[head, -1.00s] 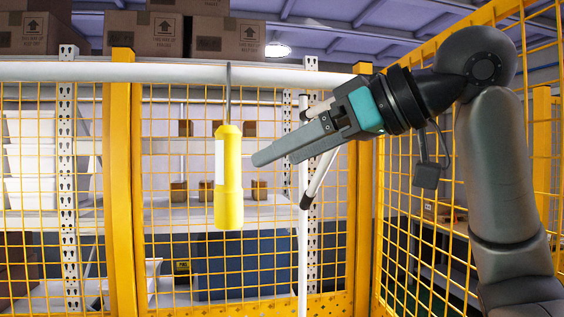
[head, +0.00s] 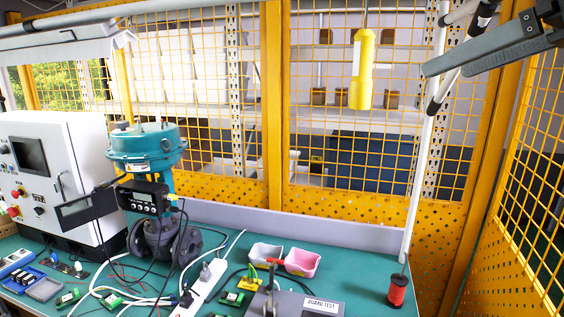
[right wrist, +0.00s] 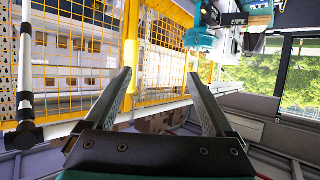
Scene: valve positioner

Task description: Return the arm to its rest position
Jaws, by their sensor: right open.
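My right gripper (head: 478,55) is at the upper right of the head view, raised in the air above the bench, its fingers pointing left. In the right wrist view its two fingers (right wrist: 160,95) stand apart with nothing between them, so it is open and empty. In the head view a yellow hanging lamp (head: 361,72) is to the left of the fingertips, apart from them. My left gripper is in neither current view.
A white upright pole (head: 424,165) stands close to the right gripper. Yellow mesh fencing (head: 330,200) closes the back and right side. The green bench (head: 345,275) carries a teal valve (head: 145,150), a white control cabinet (head: 80,135), a red spool (head: 397,290), small bins and cables.

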